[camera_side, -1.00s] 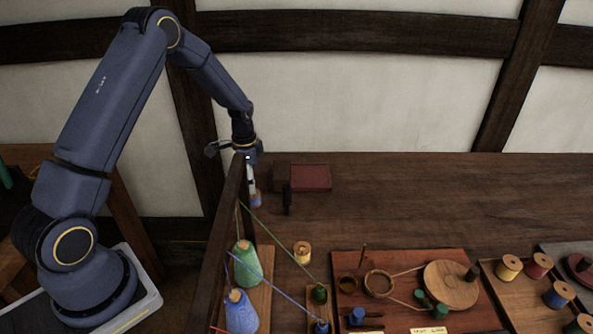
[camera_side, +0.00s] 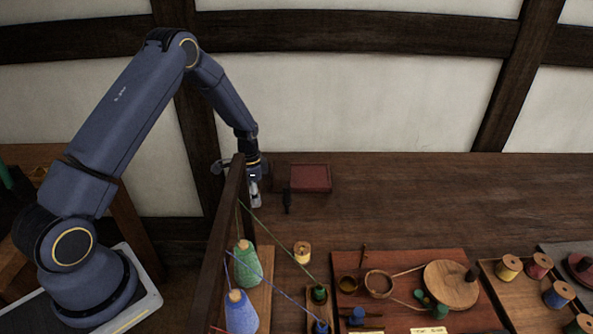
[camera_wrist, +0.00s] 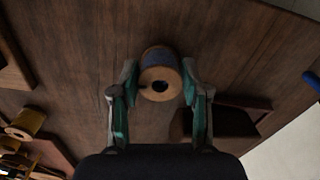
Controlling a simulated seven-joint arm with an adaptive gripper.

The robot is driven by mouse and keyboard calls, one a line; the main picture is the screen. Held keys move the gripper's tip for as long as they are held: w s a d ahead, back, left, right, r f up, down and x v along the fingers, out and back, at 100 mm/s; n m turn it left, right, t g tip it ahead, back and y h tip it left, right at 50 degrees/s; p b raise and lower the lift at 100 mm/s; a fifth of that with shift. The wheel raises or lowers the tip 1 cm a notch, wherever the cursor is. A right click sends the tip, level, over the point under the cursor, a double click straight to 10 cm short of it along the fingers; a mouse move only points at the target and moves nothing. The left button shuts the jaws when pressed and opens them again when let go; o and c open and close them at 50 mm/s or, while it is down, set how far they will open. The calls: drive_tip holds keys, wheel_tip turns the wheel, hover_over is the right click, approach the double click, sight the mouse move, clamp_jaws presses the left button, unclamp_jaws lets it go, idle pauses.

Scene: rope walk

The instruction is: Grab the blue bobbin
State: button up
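The blue bobbin (camera_wrist: 160,57) has a blue winding and a wooden end with a dark hole facing the wrist camera. It sits on the dark wooden table between the two fingertips of my gripper (camera_wrist: 161,72). One finger is on each side, very close to it. I cannot tell whether both fingers press on it. In the side view my gripper (camera_side: 255,198) points down at the back left of the table, behind a wooden post, and it hides this bobbin.
A dark red box (camera_side: 311,178) and a small black object (camera_side: 287,200) stand right of my gripper. A wooden post (camera_side: 222,235) with strung threads and the green (camera_side: 246,265) and blue (camera_side: 241,313) cones are in front. The table's back right is clear.

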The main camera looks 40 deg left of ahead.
drive_tip(key=c, duration=0.5)
drive_tip(key=shift+r, duration=0.1)
